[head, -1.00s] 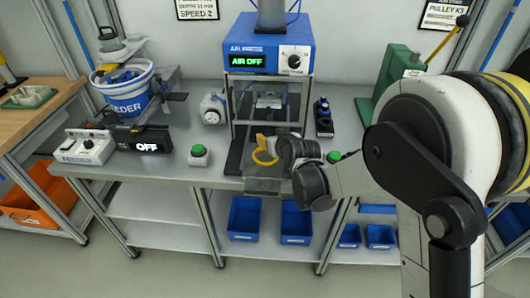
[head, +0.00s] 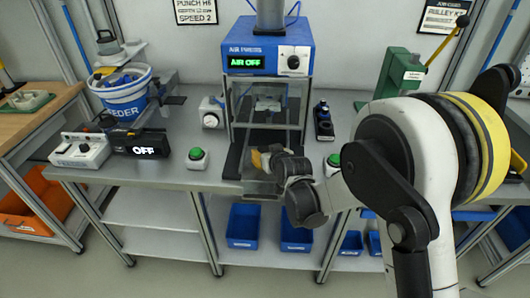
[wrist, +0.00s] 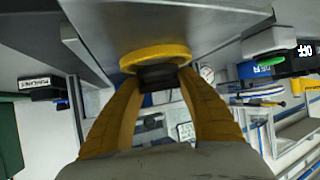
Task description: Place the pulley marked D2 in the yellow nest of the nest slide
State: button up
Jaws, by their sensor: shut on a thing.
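My gripper (wrist: 157,80) has orange-yellow fingers, shut on a dark piece (wrist: 158,77), likely the pulley; no D2 mark is readable. In the wrist view the piece is directly at the round yellow nest (wrist: 155,54), by the grey metal of the nest slide (wrist: 190,22). I cannot tell whether it is seated or just above. In the head view my gripper (head: 257,160) is at the front of the air press, over the slide's grey plate (head: 262,187). My wrist hides most of the nest and pulley there.
The blue air press (head: 268,62) shows AIR OFF. Green buttons stand left (head: 197,154) and right (head: 333,160) of the slide. The feeder bucket (head: 123,95) and OFF display (head: 140,145) are at left. Blue bins (head: 244,226) sit below.

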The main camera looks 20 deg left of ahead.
jog(key=shift+f, duration=0.25)
jog(key=o, duration=1.2)
jog(key=shift+s+d+r+p, duration=0.1)
jog(key=shift+s+r+p, duration=0.05)
jog(key=shift+r+p, duration=0.3)
jog(key=shift+s+d+r+p, duration=0.15)
jog(key=shift+r+p, duration=0.2)
jog(key=shift+r, duration=0.2)
jog(key=p+v, duration=0.2)
jog(key=v, duration=0.9)
jog(key=shift+f, duration=0.1)
